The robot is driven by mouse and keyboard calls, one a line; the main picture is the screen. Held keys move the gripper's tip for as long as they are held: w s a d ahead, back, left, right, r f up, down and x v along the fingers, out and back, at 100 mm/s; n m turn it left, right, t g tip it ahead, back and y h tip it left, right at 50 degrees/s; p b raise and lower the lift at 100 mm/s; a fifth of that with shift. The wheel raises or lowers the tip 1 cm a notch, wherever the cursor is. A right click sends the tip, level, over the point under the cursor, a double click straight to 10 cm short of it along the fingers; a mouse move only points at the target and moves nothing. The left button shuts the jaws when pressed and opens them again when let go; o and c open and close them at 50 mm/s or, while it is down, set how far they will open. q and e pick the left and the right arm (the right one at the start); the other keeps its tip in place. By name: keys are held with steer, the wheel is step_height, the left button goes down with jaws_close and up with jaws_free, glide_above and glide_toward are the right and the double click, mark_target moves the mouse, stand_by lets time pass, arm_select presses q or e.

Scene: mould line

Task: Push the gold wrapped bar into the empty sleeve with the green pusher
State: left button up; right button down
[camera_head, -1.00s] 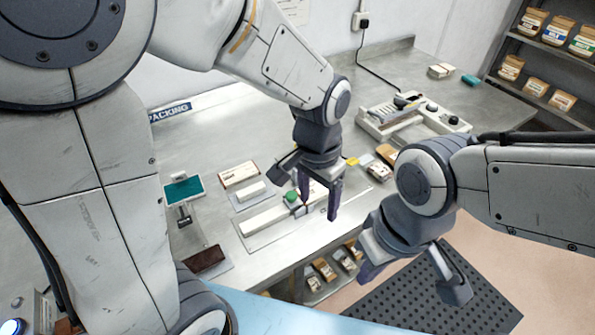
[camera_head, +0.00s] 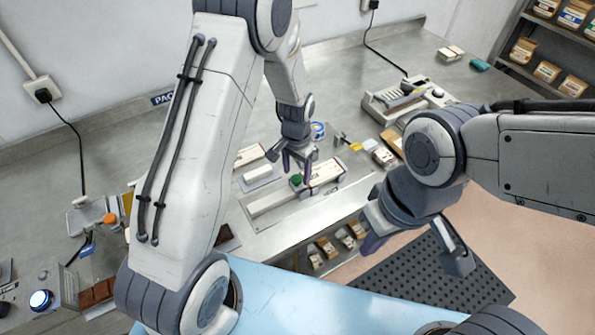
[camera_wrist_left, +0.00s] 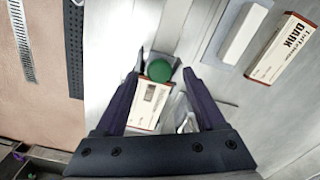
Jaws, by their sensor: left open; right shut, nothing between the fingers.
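The green-knobbed pusher (camera_head: 296,180) stands at the near end of a cream printed sleeve (camera_head: 325,174), on a long white track (camera_head: 266,201). My left gripper (camera_head: 299,163) is open above and just behind the knob. I cannot see contact with the knob. I cannot make out the gold wrapped bar. My right gripper (camera_head: 371,242) is shut and empty, off the table's front edge.
A white block (camera_head: 258,173) sits on a grey tray beside the track, with a printed DARK box (camera_wrist_left: 283,47) next to it. A white machine (camera_head: 408,98) stands further right. Packets lie on a shelf (camera_head: 335,245) under the table.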

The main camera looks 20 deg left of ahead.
arm_select(q)
steer(key=shift+f, duration=0.8)
jaws_close()
stand_by(0.9)
